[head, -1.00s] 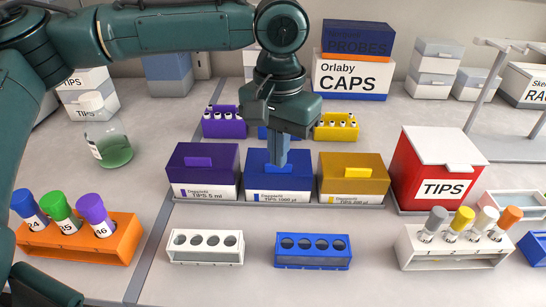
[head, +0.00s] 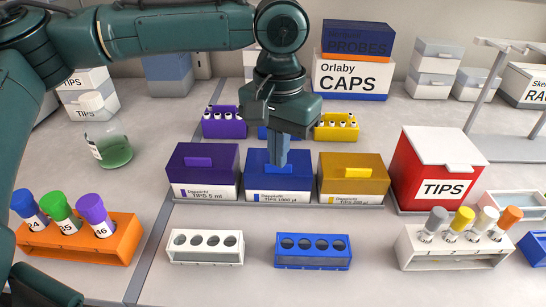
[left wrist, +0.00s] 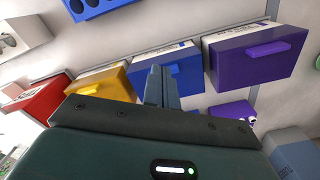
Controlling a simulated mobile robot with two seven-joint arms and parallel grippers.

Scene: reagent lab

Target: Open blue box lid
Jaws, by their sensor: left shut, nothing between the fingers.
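The blue box (head: 262,184), with a blue lid and a white labelled lower front, stands in the middle of a row between a purple and a yellow box. Its lid is down. My left gripper (head: 277,166) points down with its fingers together at the front of the lid, in front of or on the lid's blue tab; I cannot tell whether they touch it. In the left wrist view the blue box (left wrist: 187,72) shows behind the shut, empty fingers (left wrist: 162,85). The fingers hide part of the lid. My right gripper is not in view.
The purple box (head: 203,163) and yellow box (head: 352,175) stand close on either side. A red TIPS box (head: 415,182) is to the right. A white rack (head: 205,258) and a blue rack (head: 312,262) stand in front. Small vial racks are behind.

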